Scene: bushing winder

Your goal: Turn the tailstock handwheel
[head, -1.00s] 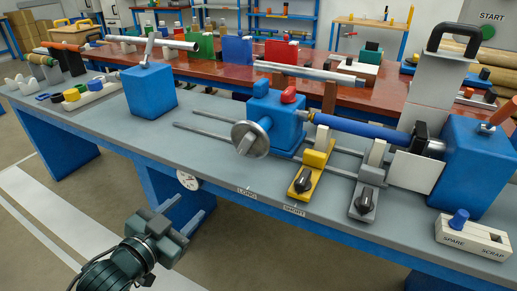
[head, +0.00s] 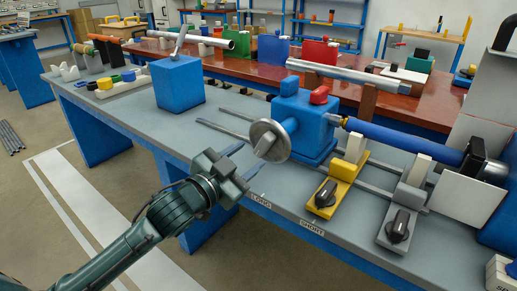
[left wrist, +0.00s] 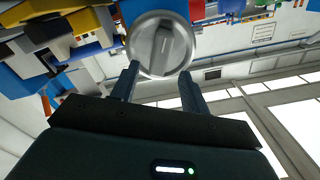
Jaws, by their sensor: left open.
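The tailstock handwheel (head: 270,140) is a round grey metal disc with a raised bar across its face. It sits on the front left of the blue tailstock (head: 308,128), which has a red knob (head: 320,95) on top. My right gripper is not in view.
A blue bar (head: 405,138) runs right from the tailstock. A blue box (head: 179,84) stands at left on the grey bench (head: 130,115). The bench front is clear near the handwheel.

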